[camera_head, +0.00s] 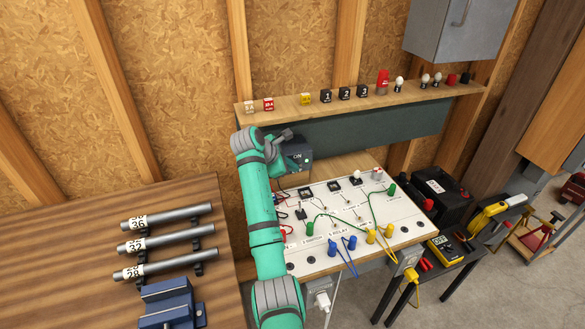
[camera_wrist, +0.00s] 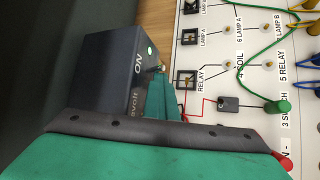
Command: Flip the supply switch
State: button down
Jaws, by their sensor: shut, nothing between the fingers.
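The supply (camera_head: 298,157) is a dark box at the back left of the white circuit board, marked ON, with a small green light. In the wrist view the supply (camera_wrist: 108,72) fills the upper left, and its green light shines beside the word ON. My teal arm covers part of the board's left side and the lower wrist view.
The white board (camera_head: 322,258) carries labelled relay, coil and lamp terminals with green, blue and yellow leads. A wooden shelf (camera_head: 435,95) with small blocks and bulbs runs behind it. Metal tubes (camera_head: 165,240) and a blue vise (camera_head: 168,303) sit on the left bench.

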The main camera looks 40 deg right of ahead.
jog(key=shift+d+r, duration=0.15)
jog(key=shift+r, duration=0.6)
jog(key=a+v, duration=0.1)
jog(key=v, duration=0.9)
jog(key=shift+f, duration=0.4)
